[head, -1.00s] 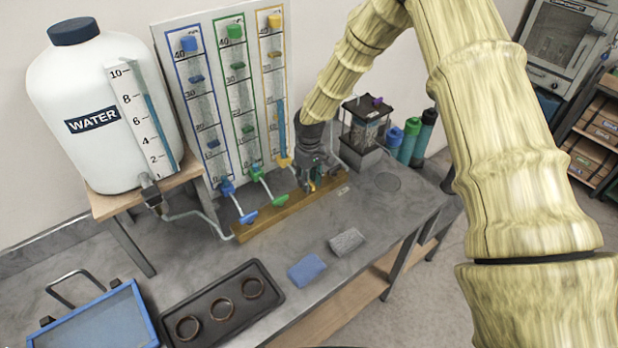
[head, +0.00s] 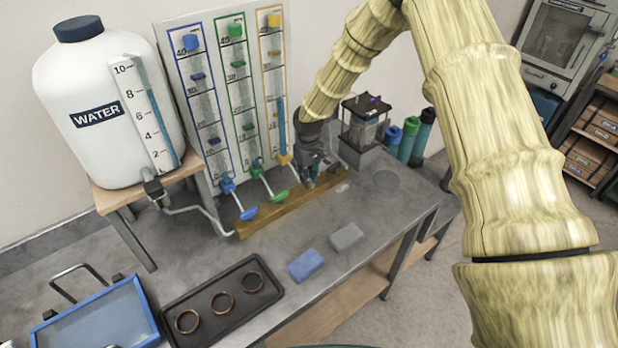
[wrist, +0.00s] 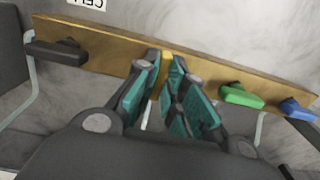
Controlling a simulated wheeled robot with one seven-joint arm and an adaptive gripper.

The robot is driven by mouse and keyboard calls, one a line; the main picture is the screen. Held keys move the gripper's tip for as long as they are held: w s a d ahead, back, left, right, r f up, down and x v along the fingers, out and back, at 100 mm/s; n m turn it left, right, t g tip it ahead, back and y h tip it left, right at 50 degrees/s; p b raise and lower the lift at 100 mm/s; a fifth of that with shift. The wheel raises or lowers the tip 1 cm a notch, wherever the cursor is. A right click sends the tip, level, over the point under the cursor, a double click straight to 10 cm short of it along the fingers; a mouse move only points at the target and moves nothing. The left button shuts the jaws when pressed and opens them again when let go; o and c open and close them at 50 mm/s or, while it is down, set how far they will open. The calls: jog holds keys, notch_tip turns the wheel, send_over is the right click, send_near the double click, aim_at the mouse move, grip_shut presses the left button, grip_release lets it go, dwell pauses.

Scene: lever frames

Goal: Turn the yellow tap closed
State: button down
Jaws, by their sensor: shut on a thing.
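The yellow tap shows in the wrist view as a thin yellow strip (wrist: 167,63) between the fingers, at the wooden rail (wrist: 105,43). My gripper (wrist: 167,85) is shut on it, with a teal-padded finger on each side. Most of the tap's handle is hidden by the fingers. In the head view my gripper (head: 311,180) is at the right part of the wooden rail (head: 265,222), below the yellow-framed gauge column (head: 272,90), and it hides the tap there.
The green tap (head: 276,196) and blue tap (head: 248,213) are on the rail to the left. A black handle (wrist: 55,50) is at the rail's other end. A water tank (head: 105,110) stands left, a lantern-like device (head: 364,130) right. Sponges (head: 306,265) and a ring tray (head: 205,335) lie in front.

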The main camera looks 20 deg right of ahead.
jog(key=shift+d, duration=0.1)
jog(key=m+b, duration=0.2)
jog(key=m, duration=0.2)
jog(key=shift+b, duration=0.4)
jog(key=m+b, duration=0.2)
jog(key=m, duration=0.2)
jog(key=shift+r+m, duration=0.1)
jog(key=shift+m, duration=0.2)
jog(key=m, duration=0.3)
jog(key=m+b, duration=0.1)
jog(key=shift+w+a+m, duration=0.1)
jog(key=shift+a+m, duration=0.15)
jog(key=shift+m, duration=0.05)
jog(key=shift+w+a+r+m, duration=0.1)
jog(key=shift+m, duration=2.1)
jog(key=c, duration=1.5)
grip_release()
jog(key=shift+a, duration=0.1)
